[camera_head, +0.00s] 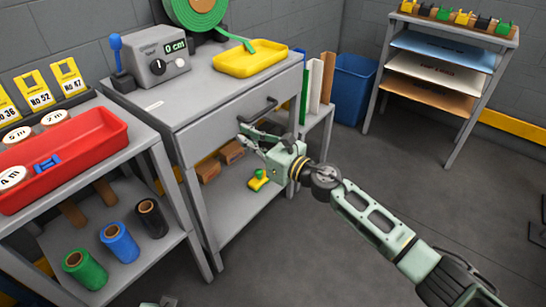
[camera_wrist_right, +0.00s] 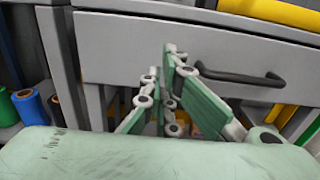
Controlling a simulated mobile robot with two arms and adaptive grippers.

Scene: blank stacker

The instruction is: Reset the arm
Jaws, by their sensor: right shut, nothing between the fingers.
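My right gripper (camera_head: 243,130) is in front of the grey workbench's drawer (camera_head: 225,120), just below and left of its dark handle (camera_head: 258,112). Its fingers are shut with nothing between them. In the right wrist view the green gripper fingers (camera_wrist_right: 165,75) stand in front of the drawer front (camera_wrist_right: 120,45), left of the handle (camera_wrist_right: 235,77). The drawer looks closed. In the head view my right arm reaches in from the lower right. A small grey part shows at the bottom edge; I cannot tell whether it is my left gripper.
On the workbench are a yellow tray (camera_head: 250,58), a grey meter box (camera_head: 155,62) and a green roll (camera_head: 197,12). A red tray (camera_head: 110,130) is on the left table above several spools. A blue bin (camera_head: 350,88) and a shelf rack (camera_head: 440,65) stand behind. Floor at right is mostly clear.

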